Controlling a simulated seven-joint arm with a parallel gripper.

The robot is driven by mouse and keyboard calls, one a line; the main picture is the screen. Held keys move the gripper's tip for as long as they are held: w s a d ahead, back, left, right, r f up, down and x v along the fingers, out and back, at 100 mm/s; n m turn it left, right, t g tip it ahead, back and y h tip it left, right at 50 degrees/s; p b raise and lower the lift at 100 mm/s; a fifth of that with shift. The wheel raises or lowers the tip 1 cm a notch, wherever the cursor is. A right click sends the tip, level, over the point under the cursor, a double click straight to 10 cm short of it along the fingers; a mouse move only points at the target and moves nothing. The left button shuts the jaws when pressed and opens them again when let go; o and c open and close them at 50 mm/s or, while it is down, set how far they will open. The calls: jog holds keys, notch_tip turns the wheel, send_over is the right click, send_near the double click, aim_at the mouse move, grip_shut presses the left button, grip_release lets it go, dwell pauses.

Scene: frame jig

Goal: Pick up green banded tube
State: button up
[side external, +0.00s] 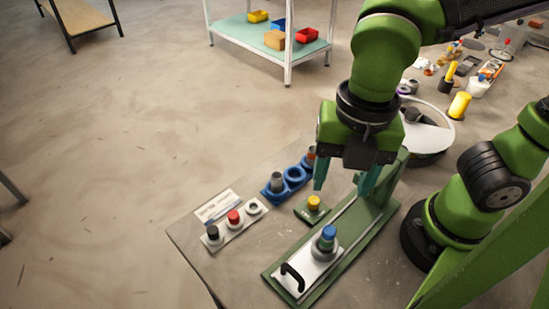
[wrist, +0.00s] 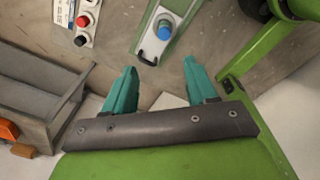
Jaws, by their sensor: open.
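My gripper (side external: 344,184) is open, with two teal fingers spread apart above the table and nothing between them. The fingers also show in the wrist view (wrist: 161,68). A blue rack (side external: 294,174) holds a grey tube (side external: 277,181) at its near end and another tube (side external: 310,157) with an orange-red part at its far end. The rack is left of the gripper. I cannot make out a green band on either tube. A blue-topped grey part (side external: 327,238) stands on a white plate with a black handle (side external: 292,277) on the green jig.
A yellow-topped piece (side external: 313,203) stands on a small green base beside the jig. A white panel (side external: 232,225) has black and red buttons. A grey bin (wrist: 40,90) lies left in the wrist view.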

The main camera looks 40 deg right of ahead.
jog(key=n, duration=0.5)
send_near(330, 230)
jog(key=shift+h, duration=0.3)
notch_tip(330, 230, down, 6)
jog(key=shift+f, duration=0.25)
jog(key=shift+w+a+f, duration=0.1)
jog(key=shift+a+f, duration=0.05)
jog(key=shift+f, duration=1.2)
jog(key=shift+w+a+f, duration=0.1)
jog(key=shift+f, duration=1.3)
grip_shut()
